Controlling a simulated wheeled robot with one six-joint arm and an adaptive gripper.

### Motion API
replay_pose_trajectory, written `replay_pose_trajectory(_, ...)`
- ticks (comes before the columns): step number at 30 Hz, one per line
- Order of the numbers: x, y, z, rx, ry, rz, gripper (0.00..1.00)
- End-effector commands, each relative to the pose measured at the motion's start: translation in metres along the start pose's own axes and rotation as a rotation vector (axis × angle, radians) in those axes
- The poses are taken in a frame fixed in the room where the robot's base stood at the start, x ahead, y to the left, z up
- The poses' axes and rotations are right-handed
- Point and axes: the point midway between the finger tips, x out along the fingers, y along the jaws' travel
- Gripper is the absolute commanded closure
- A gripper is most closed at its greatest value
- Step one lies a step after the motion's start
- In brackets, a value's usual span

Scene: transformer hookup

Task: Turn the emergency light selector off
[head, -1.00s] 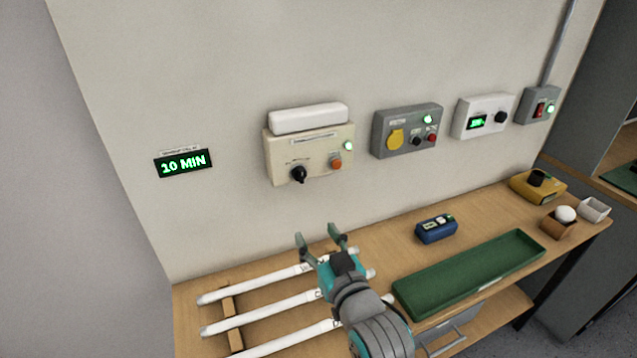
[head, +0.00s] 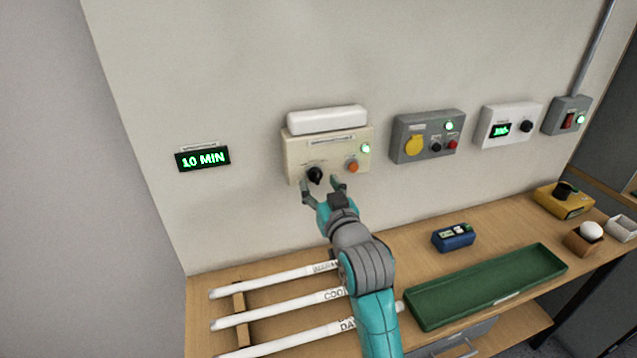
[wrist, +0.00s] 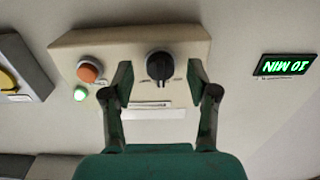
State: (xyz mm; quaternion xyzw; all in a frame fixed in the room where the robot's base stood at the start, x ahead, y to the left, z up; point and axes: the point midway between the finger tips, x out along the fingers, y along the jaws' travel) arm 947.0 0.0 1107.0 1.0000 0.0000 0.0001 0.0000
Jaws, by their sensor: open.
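The emergency light box (head: 328,150) is a cream wall box with a white lamp (head: 327,119) on top. Its black selector knob (head: 315,175) sits at the lower left of the face. An orange button (head: 352,166) and a lit green light (head: 365,148) are to its right. My gripper (head: 322,188) is open and empty, just in front of and below the box. In the upside-down wrist view the knob (wrist: 159,66) shows between my open fingers (wrist: 160,88), beyond the tips. I cannot tell any contact.
A green "10 MIN" display (head: 203,158) hangs to the left. A grey box with a yellow socket (head: 413,146) is to the right. Below, the bench holds white tubes (head: 275,279), a blue meter (head: 453,237) and a green tray (head: 487,286).

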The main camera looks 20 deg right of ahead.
Motion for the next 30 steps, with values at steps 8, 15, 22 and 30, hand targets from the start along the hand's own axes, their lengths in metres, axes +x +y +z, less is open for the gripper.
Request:
replay_pose_trajectory(8,0.016,0.0,0.0,0.0,0.0,0.0,0.41)
replay_pose_trajectory(15,0.016,0.0,0.0,0.0,0.0,0.0,0.44)
replay_pose_trajectory(22,0.016,0.0,0.0,0.0,0.0,0.0,1.0)
replay_pose_trajectory(30,0.016,0.0,0.0,-0.019,0.0,0.0,1.0)
